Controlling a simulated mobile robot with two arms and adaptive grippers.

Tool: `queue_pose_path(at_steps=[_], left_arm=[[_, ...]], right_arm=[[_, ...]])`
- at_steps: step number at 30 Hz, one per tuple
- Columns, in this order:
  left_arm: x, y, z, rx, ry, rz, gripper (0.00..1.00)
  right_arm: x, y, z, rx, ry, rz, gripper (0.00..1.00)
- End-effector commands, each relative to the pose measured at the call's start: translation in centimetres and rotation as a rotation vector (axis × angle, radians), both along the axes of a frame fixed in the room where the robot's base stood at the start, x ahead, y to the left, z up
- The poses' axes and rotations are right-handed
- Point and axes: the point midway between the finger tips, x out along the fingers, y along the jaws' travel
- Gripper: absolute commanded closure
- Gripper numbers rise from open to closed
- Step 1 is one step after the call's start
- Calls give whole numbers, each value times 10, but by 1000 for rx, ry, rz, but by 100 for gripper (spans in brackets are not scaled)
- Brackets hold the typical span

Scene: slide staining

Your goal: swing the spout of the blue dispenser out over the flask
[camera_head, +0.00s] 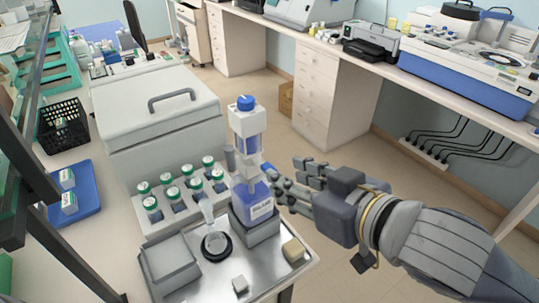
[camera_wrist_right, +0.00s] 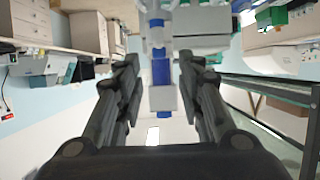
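The blue dispenser (camera_head: 247,146) stands upright on a grey block at the right side of a steel tray. It has a blue cap, a clear body and a blue, labelled bottle below. A small blue piece juts from it to the right, near my fingertips; I cannot tell if this is the spout. A clear flask (camera_head: 207,212) appears to stand at a black ring, left of the dispenser. My right gripper (camera_head: 280,180) is open, just right of the dispenser. In the right wrist view the dispenser (camera_wrist_right: 162,72) shows beyond and between the parted fingers; contact is unclear. My left gripper is out of view.
Several green-capped bottles (camera_head: 168,192) stand in a rack behind the flask. A grey box (camera_head: 170,263) sits at the tray's left, with small blocks near the front and right edges. A large lidded machine (camera_head: 155,115) stands behind. Open floor lies to the right.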

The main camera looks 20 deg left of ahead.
Motion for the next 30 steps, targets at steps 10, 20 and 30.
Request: queue_pose_path(at_steps=[10,20,30], left_arm=[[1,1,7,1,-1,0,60],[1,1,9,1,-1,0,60],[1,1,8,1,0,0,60]], right_arm=[[34,46,-23,1,1,0,65],[43,57,-30,0,-2,-1,65],[43,56,-30,1,-2,-1,100]])
